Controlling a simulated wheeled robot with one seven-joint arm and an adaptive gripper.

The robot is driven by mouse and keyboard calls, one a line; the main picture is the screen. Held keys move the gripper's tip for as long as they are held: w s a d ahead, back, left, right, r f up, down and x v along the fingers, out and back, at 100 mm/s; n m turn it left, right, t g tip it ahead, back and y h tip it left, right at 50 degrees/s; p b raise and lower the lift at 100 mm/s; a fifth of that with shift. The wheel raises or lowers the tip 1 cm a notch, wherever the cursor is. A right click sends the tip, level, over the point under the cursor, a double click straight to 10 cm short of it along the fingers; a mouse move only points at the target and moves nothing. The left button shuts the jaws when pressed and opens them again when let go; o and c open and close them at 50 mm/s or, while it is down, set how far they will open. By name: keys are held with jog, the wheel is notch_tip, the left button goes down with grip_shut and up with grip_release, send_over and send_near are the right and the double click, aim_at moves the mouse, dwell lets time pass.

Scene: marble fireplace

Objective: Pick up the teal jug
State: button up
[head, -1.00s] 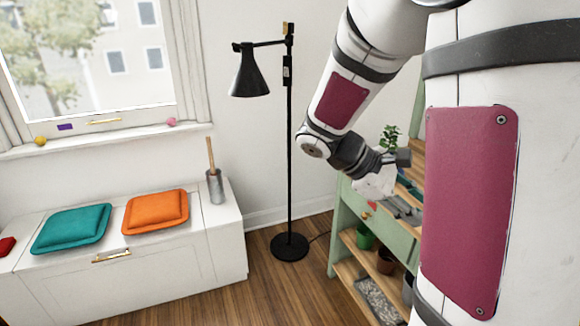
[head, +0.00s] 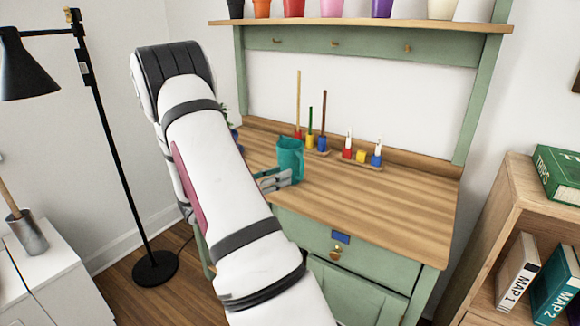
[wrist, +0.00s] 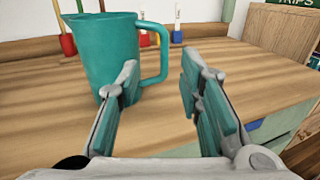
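The teal jug (head: 290,160) stands upright on the wooden top of a green workbench, near its left part. In the wrist view the jug (wrist: 103,50) fills the upper left, with its spout to the left and its handle to the right. In the head view my gripper (head: 275,180) is partly hidden behind my arm, just in front of the jug.
Coloured blocks with upright sticks (head: 310,140) and a second block set (head: 361,155) stand behind the jug. A shelf of pots (head: 360,32) hangs above. The bench top (head: 400,190) is clear to the right. A black lamp (head: 100,130) stands left; a bookcase (head: 520,200) stands right.

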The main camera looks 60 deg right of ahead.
aim_at(302, 176)
jog(key=x, duration=0.3)
jog(key=shift+d, duration=0.1)
jog(key=x, duration=0.2)
jog(key=b+x, duration=0.1)
jog(key=x, duration=0.1)
jog(key=shift+s+f, duration=0.2)
jog(key=shift+s, duration=0.25)
jog(key=shift+s+d, duration=0.2)
jog(key=shift+d, duration=0.35)
jog(key=shift+r, duration=0.1)
grip_shut()
